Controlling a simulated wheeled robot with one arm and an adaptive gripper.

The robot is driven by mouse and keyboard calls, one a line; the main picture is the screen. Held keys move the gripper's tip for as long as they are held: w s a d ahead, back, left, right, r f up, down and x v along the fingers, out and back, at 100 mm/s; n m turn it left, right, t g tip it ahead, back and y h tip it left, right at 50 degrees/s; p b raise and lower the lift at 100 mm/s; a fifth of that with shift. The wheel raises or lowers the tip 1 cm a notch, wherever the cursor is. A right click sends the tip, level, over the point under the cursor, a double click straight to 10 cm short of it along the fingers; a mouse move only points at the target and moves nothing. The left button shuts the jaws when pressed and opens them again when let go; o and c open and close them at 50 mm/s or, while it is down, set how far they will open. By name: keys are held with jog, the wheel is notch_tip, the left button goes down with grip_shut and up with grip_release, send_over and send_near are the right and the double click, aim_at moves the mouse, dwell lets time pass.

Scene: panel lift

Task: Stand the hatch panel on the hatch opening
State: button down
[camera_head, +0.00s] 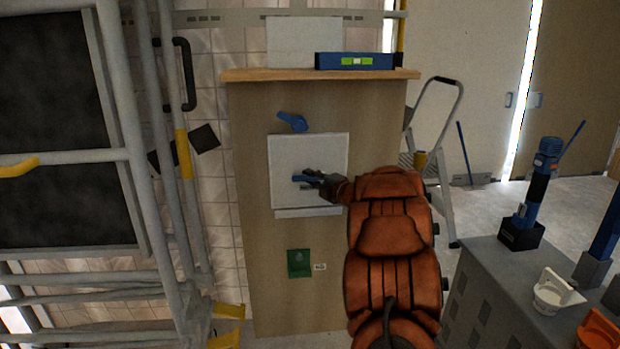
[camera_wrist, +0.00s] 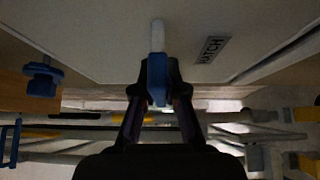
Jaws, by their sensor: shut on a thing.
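The hatch panel (camera_head: 310,152) is a white square plate with a blue handle (camera_head: 303,178). It is at the front of the wooden board, a little tilted in the head view. My gripper (camera_head: 314,178) is shut on the blue handle. In the wrist view, the fingers (camera_wrist: 157,92) close around the handle (camera_wrist: 157,72), and the panel (camera_wrist: 110,40) carries a "HATCH" label (camera_wrist: 213,48). A pale ledge (camera_head: 308,212) runs just below the panel. The hatch opening is hidden behind the panel; I cannot tell whether the panel touches the board or the ledge. A blue latch (camera_head: 292,121) sits above the panel.
The wooden board (camera_head: 245,230) has a top shelf carrying a blue spirit level (camera_head: 355,61). A green box (camera_head: 299,263) is low on the board. Scaffold poles (camera_head: 125,110) stand left. A stepladder (camera_head: 440,125) and a grey bench with tools (camera_head: 500,285) are at right.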

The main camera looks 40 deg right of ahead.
jog(key=shift+f+b, duration=0.6)
jog(key=shift+f, duration=0.1)
dwell(0.9)
dwell(0.4)
jog(key=c, duration=1.2)
grip_release()
jog(key=shift+o, duration=0.2)
jog(key=shift+f, duration=0.1)
jog(key=s, duration=1.2)
jog(key=shift+a, duration=0.2)
